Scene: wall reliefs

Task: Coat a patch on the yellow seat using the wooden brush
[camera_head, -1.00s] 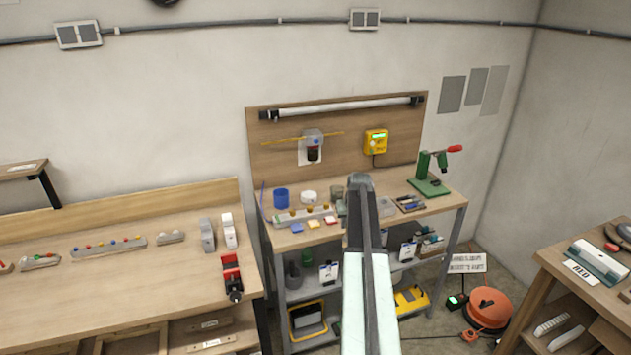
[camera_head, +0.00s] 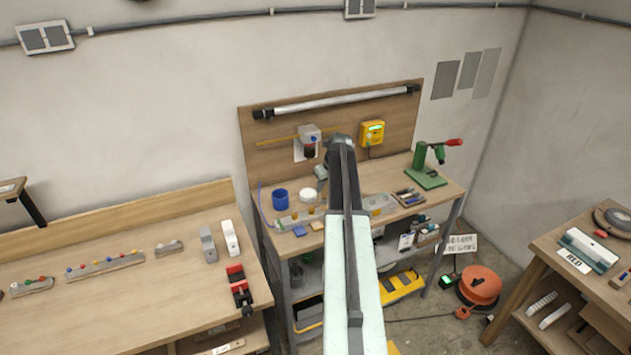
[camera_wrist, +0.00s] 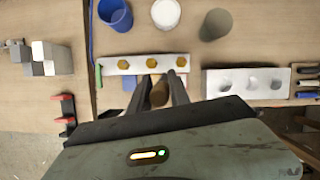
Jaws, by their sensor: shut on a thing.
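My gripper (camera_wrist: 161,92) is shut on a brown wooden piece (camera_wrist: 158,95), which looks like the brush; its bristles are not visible. In the wrist view it points at a pale strip (camera_wrist: 119,66) with three golden-yellow hexagonal seats, just below the middle seat (camera_wrist: 152,63). Contact cannot be told. I cannot tell whether this pad or a hexagon is the yellow seat. My arm covers part of the bench there.
A blue cup (camera_head: 280,199) and a white round pot (camera_head: 308,195) stand behind the strip. A grey block with hollows (camera_wrist: 245,83) lies to the right. A green press (camera_head: 428,168) stands at the bench's right end. A red clamp (camera_head: 239,288) is on the left bench.

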